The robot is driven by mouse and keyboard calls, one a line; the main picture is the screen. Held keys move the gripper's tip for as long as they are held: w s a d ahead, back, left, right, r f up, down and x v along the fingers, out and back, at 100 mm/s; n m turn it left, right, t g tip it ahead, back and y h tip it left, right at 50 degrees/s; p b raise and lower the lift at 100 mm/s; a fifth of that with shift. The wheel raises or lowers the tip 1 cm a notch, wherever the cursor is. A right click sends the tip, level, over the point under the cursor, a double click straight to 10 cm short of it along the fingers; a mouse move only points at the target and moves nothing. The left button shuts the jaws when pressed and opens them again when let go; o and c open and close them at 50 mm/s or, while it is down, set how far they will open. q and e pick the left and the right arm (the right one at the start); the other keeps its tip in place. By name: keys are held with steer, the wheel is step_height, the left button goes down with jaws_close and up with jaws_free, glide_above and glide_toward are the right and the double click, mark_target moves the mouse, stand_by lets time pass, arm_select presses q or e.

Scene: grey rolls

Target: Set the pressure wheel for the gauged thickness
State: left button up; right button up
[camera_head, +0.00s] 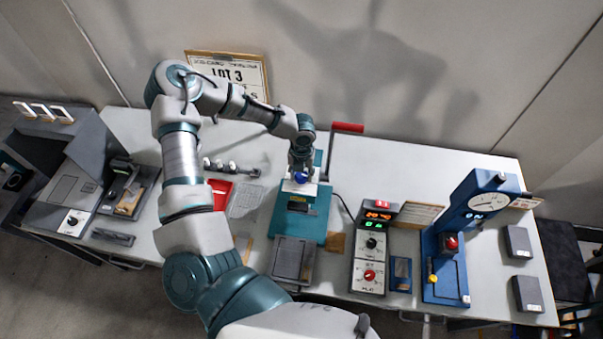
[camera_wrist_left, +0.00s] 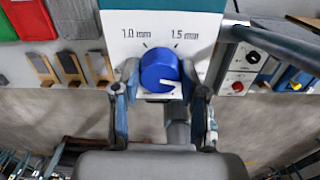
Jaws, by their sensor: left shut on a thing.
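The pressure wheel is a blue knob (camera_head: 301,178) on the teal press (camera_head: 312,222) in the middle of the table. In the wrist view the blue knob (camera_wrist_left: 158,70) sits below a white plate (camera_wrist_left: 118,22) marked 1.0 mm on the left and 1.5 mm on the right. A white pointer mark shows on the knob's near side, toward the lower right. My left gripper (camera_head: 301,166) is shut on the knob, one finger on each side, as the wrist view shows (camera_wrist_left: 163,88). The blue gauge stand (camera_head: 448,245) has a round dial (camera_head: 488,211), too small to read.
A control box (camera_head: 371,262) with lit displays stands right of the press. A red tray (camera_head: 218,193) and a grey machine (camera_head: 70,185) are to the left. A LOT 3 notice (camera_head: 232,75) hangs behind. Dark blocks (camera_head: 517,241) lie far right. The back right tabletop is clear.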

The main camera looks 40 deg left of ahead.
arm_select(q)
steer(key=shift+w+r+m, duration=0.1)
steer(key=shift+w+m, duration=0.05)
steer(key=shift+m, duration=0.15)
steer(key=o, duration=1.1)
steer(key=shift+o, duration=0.2)
steer(key=shift+a, duration=0.1)
step_height(320, 180, up, 12)
steer(key=shift+f, duration=0.2)
steer(key=shift+w, duration=0.1)
